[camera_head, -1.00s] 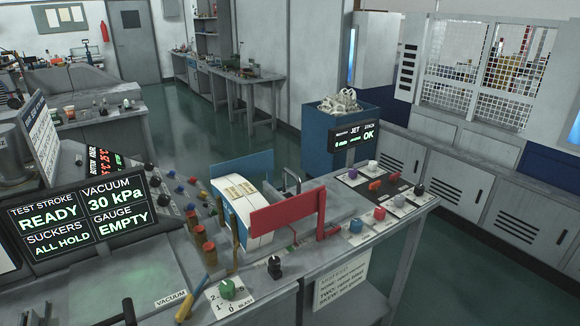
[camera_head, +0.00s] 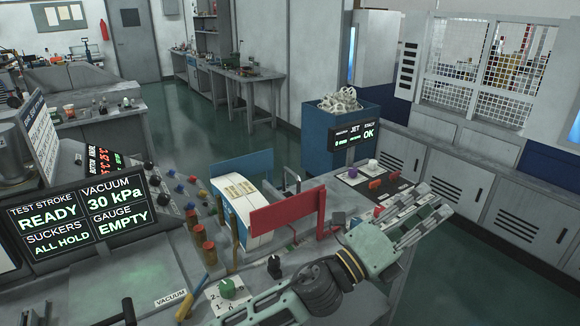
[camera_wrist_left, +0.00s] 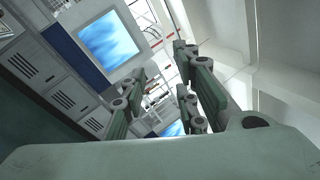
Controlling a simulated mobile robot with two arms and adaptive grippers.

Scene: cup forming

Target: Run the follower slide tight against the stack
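The red follower slide (camera_head: 287,213) is an upright red plate on a bracket, on the bench top. The stack (camera_head: 259,238), white with yellow-labelled pieces on top, lies between the red plate and a blue plate (camera_head: 243,167). The red plate overlaps the stack in the head view, so I cannot tell whether they touch. My left gripper (camera_head: 430,217) is right of the red plate, apart from it, above the bench's right end. Its fingers are spread and empty, as the left wrist view (camera_wrist_left: 160,105) also shows. My right gripper is not in view.
A jet stack display (camera_head: 354,135) reading OK stands behind the bench, before a blue bin (camera_head: 333,155). Several knobs line the bench. A green knob (camera_head: 228,287) sits in front. A screen (camera_head: 75,215) at left reads READY, 30 kPa and EMPTY.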

